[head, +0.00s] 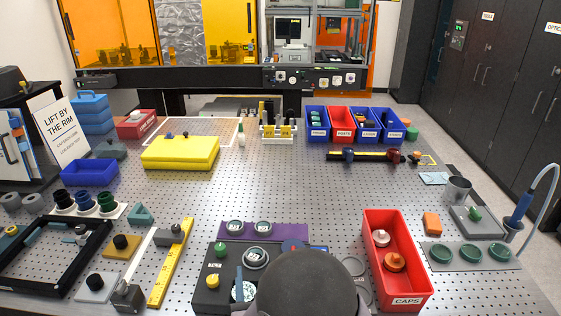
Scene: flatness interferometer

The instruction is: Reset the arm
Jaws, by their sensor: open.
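A large dark grey rounded shape at the bottom middle looks like part of my own arm. My gripper does not show in the head view, and no fingertips can be made out. The dark shape hides part of a black instrument box (208,272) and part of a purple mat (292,231). Round capped pieces (235,227) sit on the mat, and another (255,258) sits on the black box.
A red CAPS bin (412,293) stands right of the dark shape. A yellow rail (172,262) and a black frame (40,275) lie to the left. A yellow case (180,152) and several small bins (340,121) stand farther back. The perforated table's (290,185) middle is clear.

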